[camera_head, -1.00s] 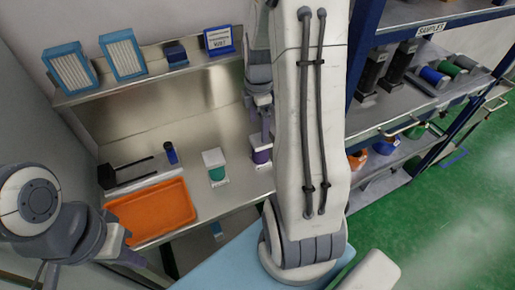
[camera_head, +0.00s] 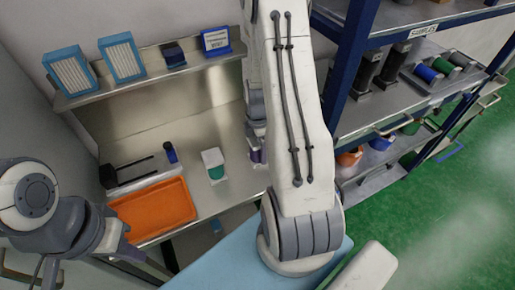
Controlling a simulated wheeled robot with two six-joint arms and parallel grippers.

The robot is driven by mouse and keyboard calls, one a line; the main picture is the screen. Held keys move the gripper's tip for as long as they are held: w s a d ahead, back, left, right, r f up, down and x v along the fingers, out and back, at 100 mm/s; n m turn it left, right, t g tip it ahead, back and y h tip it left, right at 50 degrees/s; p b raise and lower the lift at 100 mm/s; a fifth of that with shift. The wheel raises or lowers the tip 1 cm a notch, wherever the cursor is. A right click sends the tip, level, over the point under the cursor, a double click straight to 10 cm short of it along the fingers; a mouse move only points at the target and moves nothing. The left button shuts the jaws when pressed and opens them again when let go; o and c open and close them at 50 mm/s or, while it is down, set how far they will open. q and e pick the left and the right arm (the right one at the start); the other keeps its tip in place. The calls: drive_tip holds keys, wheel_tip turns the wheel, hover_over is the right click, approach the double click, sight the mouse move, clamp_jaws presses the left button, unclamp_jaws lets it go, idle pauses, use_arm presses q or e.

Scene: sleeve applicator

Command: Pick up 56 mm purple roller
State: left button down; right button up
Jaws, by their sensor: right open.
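A purple roller (camera_head: 257,156) stands on the steel worktop, mostly hidden behind my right arm, so its size cannot be read. My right gripper (camera_head: 252,135) is largely covered by the same arm. It points down just above the purple roller, with its jaws open. Whether its fingers are around the roller cannot be seen. My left gripper (camera_head: 125,250) is at the lower left, in front of the worktop and away from the roller. Its jaws are too unclear to judge.
An orange tray (camera_head: 152,210) and a dark blue roller (camera_head: 170,153) by a black stand are further left. A shelf rack (camera_head: 345,75) with more rollers stands right.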

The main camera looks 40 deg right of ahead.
clamp_jaws()
drive_tip(key=shift+r, duration=0.15)
